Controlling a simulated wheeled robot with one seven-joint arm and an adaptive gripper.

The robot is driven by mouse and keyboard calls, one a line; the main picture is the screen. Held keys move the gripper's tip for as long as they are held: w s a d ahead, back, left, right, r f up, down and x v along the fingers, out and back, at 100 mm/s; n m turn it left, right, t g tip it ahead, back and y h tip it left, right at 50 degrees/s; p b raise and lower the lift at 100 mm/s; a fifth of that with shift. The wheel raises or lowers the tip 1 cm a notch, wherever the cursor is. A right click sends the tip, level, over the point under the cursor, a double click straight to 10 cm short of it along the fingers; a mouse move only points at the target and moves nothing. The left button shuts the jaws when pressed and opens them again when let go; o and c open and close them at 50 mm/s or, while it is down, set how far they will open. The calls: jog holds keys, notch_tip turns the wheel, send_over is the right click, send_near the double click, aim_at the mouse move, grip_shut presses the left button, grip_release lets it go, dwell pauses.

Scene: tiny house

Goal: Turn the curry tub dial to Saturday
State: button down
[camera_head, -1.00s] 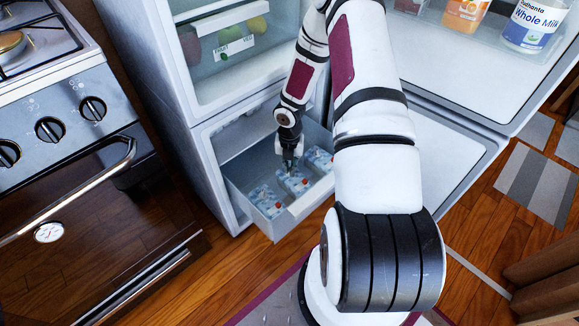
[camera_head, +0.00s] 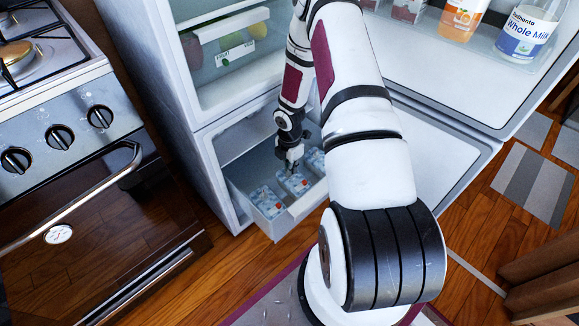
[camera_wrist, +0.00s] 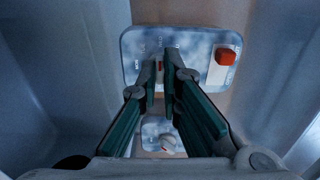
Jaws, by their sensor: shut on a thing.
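Several pale tubs lie in the open freezer drawer (camera_head: 240,207), including a left tub (camera_head: 266,204) and a middle tub (camera_head: 296,185). My gripper (camera_head: 291,165) reaches down onto the middle tub. The wrist view shows this tub's frosted lid (camera_wrist: 200,78), with an orange-red block (camera_wrist: 228,57) at one corner. My gripper (camera_wrist: 163,72) has its fingertips close together over the lid, around a small dial with a bit of red showing. The fingers hide most of the dial.
Drawer walls stand close on both sides of my gripper. The fridge door (camera_head: 490,88) with a milk bottle (camera_head: 525,32) is open at right. The oven (camera_head: 85,175) stands at left. A further lid (camera_wrist: 152,132) shows below my fingers.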

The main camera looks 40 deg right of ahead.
jog(key=m, duration=0.3)
jog(key=shift+m, duration=0.4)
jog(key=m, duration=0.3)
jog(key=shift+p, duration=0.4)
jog(key=m, duration=1.9)
jog(key=shift+m, duration=0.7)
jog(key=c, duration=1.8)
grip_release()
jog(key=shift+o, duration=0.2)
